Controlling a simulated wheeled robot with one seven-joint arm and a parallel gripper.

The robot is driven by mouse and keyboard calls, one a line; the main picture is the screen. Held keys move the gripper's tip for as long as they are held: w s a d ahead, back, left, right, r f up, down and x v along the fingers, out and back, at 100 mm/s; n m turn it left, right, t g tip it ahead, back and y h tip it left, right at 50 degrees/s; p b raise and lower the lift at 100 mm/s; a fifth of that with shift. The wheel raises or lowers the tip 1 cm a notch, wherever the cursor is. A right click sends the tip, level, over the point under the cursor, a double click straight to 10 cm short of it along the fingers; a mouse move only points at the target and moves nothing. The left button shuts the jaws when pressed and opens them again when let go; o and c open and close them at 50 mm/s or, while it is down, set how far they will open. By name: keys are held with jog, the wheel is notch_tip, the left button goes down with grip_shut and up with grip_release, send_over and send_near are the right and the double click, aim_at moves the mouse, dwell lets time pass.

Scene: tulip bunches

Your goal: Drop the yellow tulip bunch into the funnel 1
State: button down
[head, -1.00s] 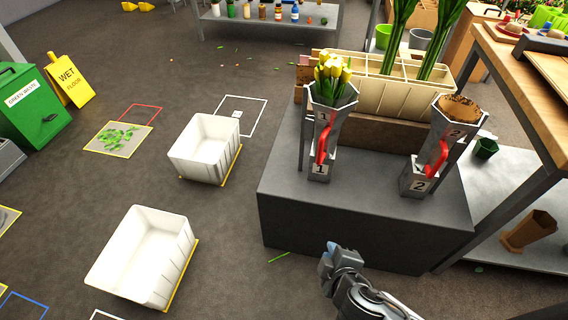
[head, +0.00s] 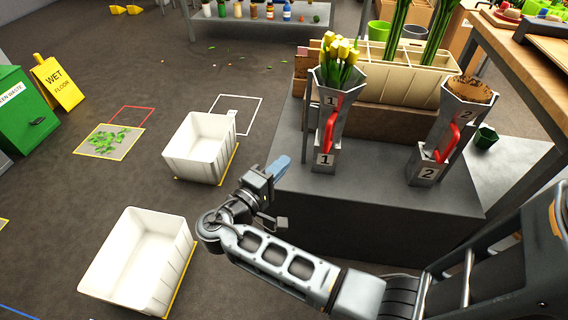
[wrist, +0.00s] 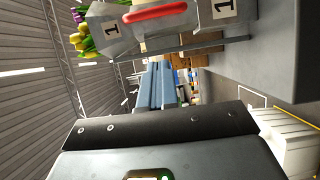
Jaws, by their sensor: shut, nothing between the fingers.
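The yellow tulip bunch (head: 339,60) stands upright in the top of funnel 1 (head: 327,118), with its yellow heads above the rim. Funnel 1 is a grey metal funnel with a red handle on a dark grey block. In the wrist view, funnel 1 (wrist: 108,30) shows sideways at the top, with tulip heads (wrist: 82,38) at its mouth. My gripper (head: 281,166) is shut and empty, left of and below funnel 1, near the block's left edge. Its blue fingers (wrist: 151,86) are together in the wrist view, apart from the funnel.
Funnel 2 (head: 441,135), holding something brown, stands to the right on the same block (head: 380,205). A cream divided box (head: 400,82) with green stems is behind. White bins (head: 201,148) stand on the floor at left. A wooden table (head: 545,75) is at right.

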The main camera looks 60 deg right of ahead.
send_near(328, 142)
jog(key=w+d, duration=0.4)
jog(key=d, duration=0.1)
jog(key=shift+s+d+r, duration=0.1)
jog(key=shift+s+d, duration=0.35)
jog(key=shift+s, duration=0.2)
jog(key=shift+s+d, duration=0.5)
jog(key=shift+s, duration=0.15)
jog(key=shift+s+d+p, duration=0.35)
jog(key=shift+s+d, duration=0.8)
jog(key=shift+s, duration=0.05)
jog(key=shift+w+a, duration=0.1)
